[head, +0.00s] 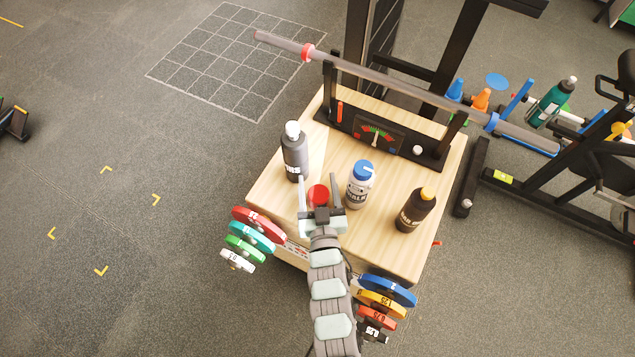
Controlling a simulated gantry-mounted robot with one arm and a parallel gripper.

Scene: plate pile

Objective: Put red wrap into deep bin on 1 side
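A small round red thing (318,194), which looks like the red wrap, is on the light wooden box top (285,225) near its front edge. My gripper (317,181) reaches over the box from the front. Its two fingers are spread, one on each side of the red thing, with visible gaps to it. The gripper's palm hides the near side of the red thing. I cannot tell its height relative to the fingers. I cannot make out a deep bin in this view.
A grey bottle (295,152) stands left of the gripper. A blue-capped bottle (359,186) stands close to its right, and a dark bottle (416,210) farther right. Coloured plates (258,225) and more plates (387,291) hang at the front. A barbell (400,85) spans the back.

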